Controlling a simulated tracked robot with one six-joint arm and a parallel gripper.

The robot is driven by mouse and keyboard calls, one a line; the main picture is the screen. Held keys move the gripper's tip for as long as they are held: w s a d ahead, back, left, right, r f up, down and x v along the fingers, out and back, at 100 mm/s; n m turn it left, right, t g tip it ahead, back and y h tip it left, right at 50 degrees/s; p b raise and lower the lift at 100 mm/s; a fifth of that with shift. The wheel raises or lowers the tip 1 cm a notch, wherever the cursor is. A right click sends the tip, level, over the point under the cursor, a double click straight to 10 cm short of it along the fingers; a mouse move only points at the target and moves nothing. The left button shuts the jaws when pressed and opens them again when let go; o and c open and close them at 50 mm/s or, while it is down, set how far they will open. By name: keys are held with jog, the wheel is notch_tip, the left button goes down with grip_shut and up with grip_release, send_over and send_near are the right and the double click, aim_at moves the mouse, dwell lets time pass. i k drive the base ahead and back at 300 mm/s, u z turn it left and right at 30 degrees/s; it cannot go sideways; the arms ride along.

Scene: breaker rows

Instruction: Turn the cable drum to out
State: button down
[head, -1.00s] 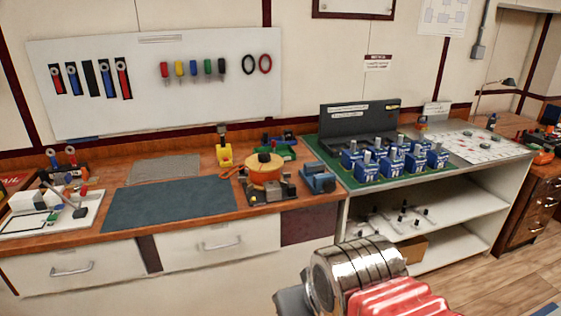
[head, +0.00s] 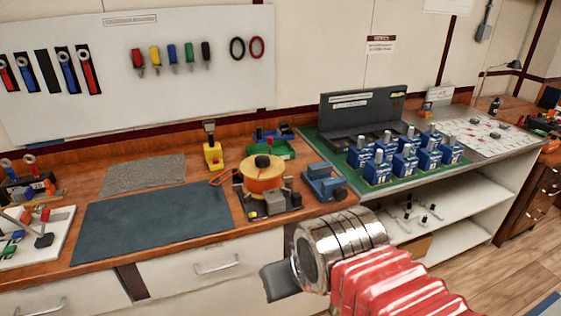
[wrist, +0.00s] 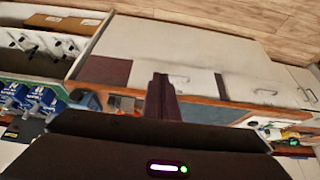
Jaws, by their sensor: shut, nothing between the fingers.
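The cable drum (head: 263,178) is an orange drum with a tan top and a black knob at its centre. It sits on a dark base with grey blocks on the wooden bench, and an orange cable loop lies at its left. I cannot read any marking for its position. My gripper (wrist: 162,82) is shut and empty in the wrist view, its dark fingers together. In the head view my arm is low, in front of the bench and apart from the drum. In the wrist view the drum is mostly hidden behind my gripper body.
A blue device (head: 324,184) stands right of the drum, and a yellow tool (head: 213,155) behind left. A dark mat (head: 150,222) lies clear at left. Several blue breakers (head: 405,160) stand on a green mat at right, above open shelves (head: 470,240). White drawers front the bench.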

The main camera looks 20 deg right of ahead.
aim_at(261, 173)
jog(key=z, duration=0.05)
jog(key=i, duration=1.1)
jog(key=u, duration=0.05)
